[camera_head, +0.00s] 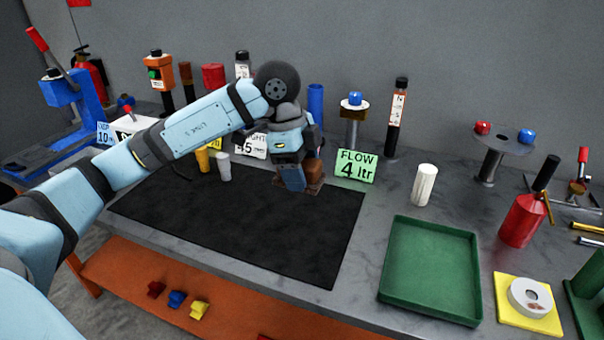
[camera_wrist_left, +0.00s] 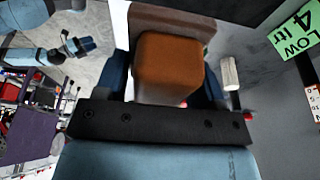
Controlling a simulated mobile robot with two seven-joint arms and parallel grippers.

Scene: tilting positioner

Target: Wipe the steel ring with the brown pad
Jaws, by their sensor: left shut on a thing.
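My left gripper (camera_head: 302,180) is over the back right part of the black mat, pointing down. It is shut on the brown pad (camera_head: 314,171), which shows as a rounded block (camera_wrist_left: 170,65) between the blue fingers in the left wrist view. A flat brown plate (camera_head: 316,187) lies just under the gripper. It also shows behind the pad in the left wrist view (camera_wrist_left: 165,22). I cannot make out the steel ring in either view; the gripper and pad may cover it. Whether the pad touches anything below is unclear. My right gripper is not in view.
A green FLOW card (camera_head: 355,166) stands close right of the gripper, with a white cylinder (camera_head: 424,185) beyond. Bottles and posts line the back. A green tray (camera_head: 431,270) is at front right. The black mat (camera_head: 230,220) is clear in front.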

